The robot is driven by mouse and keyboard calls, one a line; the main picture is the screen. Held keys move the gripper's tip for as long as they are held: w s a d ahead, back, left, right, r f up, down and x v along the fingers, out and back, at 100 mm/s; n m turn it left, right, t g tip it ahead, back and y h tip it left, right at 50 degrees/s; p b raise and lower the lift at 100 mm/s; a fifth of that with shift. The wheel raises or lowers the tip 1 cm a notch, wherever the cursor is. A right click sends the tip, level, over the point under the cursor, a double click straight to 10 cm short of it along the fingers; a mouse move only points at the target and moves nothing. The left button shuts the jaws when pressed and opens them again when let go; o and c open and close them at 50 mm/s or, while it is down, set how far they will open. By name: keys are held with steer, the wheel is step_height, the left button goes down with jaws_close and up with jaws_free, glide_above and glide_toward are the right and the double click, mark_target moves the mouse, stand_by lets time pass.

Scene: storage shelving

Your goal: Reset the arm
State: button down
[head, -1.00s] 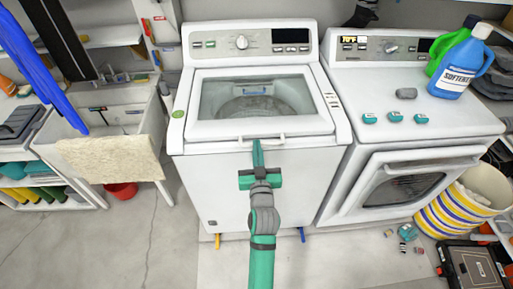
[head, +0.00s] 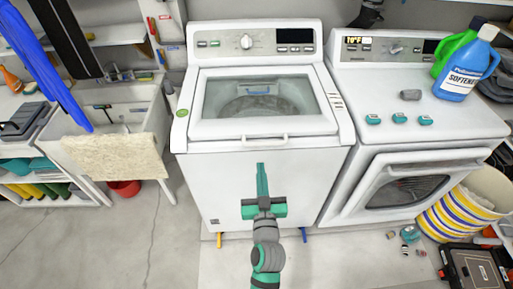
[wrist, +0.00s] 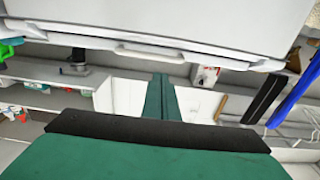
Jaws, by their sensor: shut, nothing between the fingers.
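My gripper (head: 262,180) is in front of the white top-loading washer (head: 262,175), below its lid edge, with its green fingers together and pointing up. Nothing shows between the fingers. In the wrist view the fingers (wrist: 160,98) are also closed together, near a white edge that spans the top. The washer's glass lid (head: 262,100) is shut. My arm reaches up from the bottom of the head view.
A dryer (head: 410,150) stands to the right, with small teal-and-white items and a blue softener bottle (head: 465,70) on top. A sink (head: 110,115) with a beige towel (head: 118,158) is at left. A striped basket (head: 465,205) and a black case (head: 475,265) are at lower right.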

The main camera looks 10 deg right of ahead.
steer(key=s+a+f+m+g, duration=0.1)
steer(key=s+a+f, duration=0.3)
steer(key=s, duration=0.5)
steer(key=s+a+f+g, duration=0.15)
steer(key=s+f, duration=0.35)
steer(key=s, duration=0.5)
steer(key=s+a+r+n+y, duration=0.1)
steer(key=s+a+r, duration=0.1)
steer(key=s, duration=1.4)
steer(key=shift+s+a+n+g+y, duration=0.3)
steer(key=shift+s+a+n+g, duration=0.1)
steer(key=shift+a, duration=0.1)
